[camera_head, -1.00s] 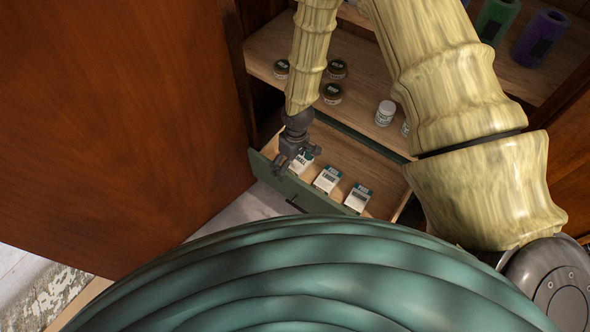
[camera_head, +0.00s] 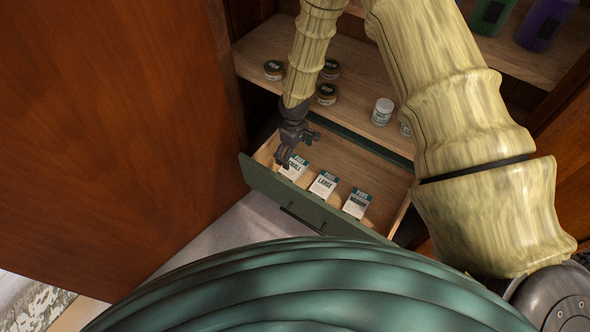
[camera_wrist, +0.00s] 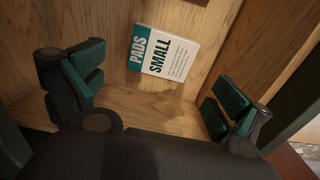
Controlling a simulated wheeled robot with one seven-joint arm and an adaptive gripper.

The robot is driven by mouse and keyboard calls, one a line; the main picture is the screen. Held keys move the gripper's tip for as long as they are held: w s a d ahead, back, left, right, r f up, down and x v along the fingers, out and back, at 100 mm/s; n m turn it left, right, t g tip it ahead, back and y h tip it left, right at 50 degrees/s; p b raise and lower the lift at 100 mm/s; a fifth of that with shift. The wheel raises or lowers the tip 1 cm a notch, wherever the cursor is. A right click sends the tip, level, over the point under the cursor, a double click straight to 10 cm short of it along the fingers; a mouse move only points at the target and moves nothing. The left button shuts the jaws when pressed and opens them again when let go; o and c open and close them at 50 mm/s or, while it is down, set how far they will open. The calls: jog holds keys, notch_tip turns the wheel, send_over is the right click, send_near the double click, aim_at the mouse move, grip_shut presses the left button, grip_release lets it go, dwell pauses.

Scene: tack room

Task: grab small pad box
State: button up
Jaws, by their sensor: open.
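The small pad box (camera_head: 294,167) is a white and teal carton in the open drawer (camera_head: 262,179), the leftmost of three boxes there. In the wrist view the small pad box (camera_wrist: 164,53) reads "PADS SMALL" and lies beyond the fingers, between them in the picture. My gripper (camera_head: 287,158) is over the drawer's left end, just left of the box. In the wrist view my gripper (camera_wrist: 150,98) has its dark, teal-padded fingers wide apart, with nothing between the pads. I cannot tell the exact height of the fingers above the box.
The large pad box (camera_head: 323,184) and another pad box (camera_head: 357,203) stand to the right in the drawer. Several round tins and a white jar (camera_head: 383,111) sit on the shelf above. A wooden door panel (camera_head: 110,120) stands at the left. The drawer's back floor is bare.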

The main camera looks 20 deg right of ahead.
aim_at(294, 166)
notch_tip(294, 166, down, 8)
jog(key=shift+a+f+b, duration=0.15)
jog(key=shift+b, duration=0.8)
jog(key=c, duration=0.8)
